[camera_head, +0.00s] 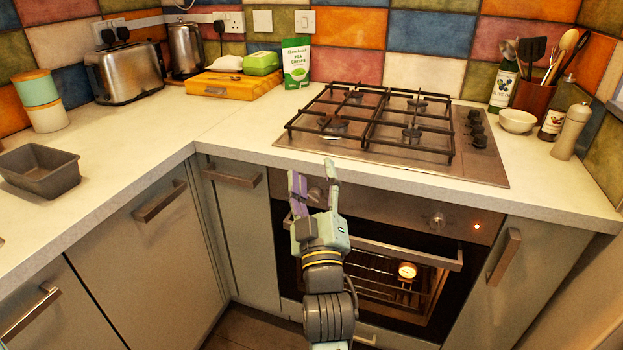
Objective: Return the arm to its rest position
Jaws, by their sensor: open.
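My gripper (311,178) is open, with its two fingers apart and pointing up in the picture. I see nothing between the fingers. It is in front of the oven's control panel, just below the front edge of the worktop. My arm (328,300) reaches up from the bottom of the picture, in front of the oven. The oven door (400,250) seems tilted open a little at its top, and a lit interior with a rack shows behind it.
A gas hob (490,160) is set in the worktop above the oven. A grey loaf tin (38,168) stands at the left. A toaster (128,72), kettle (186,48), wooden board (232,86) and green packet (296,62) stand at the back. A white bowl (516,121) is at right.

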